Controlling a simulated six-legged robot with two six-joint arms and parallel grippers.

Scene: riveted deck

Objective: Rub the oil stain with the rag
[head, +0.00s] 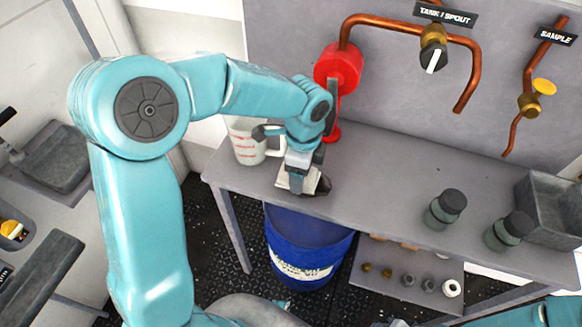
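The pale rag (312,181) is on the grey bench top, under the fingers of my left gripper (297,182). The gripper points down and appears shut on the rag, its fingers partly covering it. The dark oil stain (324,187) shows at the rag's right edge, near the front edge of the bench. The rag and gripper hide the rest of the stain. Only part of my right arm shows at the lower right; its gripper is out of view.
A white measuring jug (246,146) stands just left of my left gripper. A red cylinder (338,66) and copper pipe are behind it. Two dark jars (445,209) and a grey bin (552,212) stand to the right. A blue drum (303,250) is below. The bench middle is clear.

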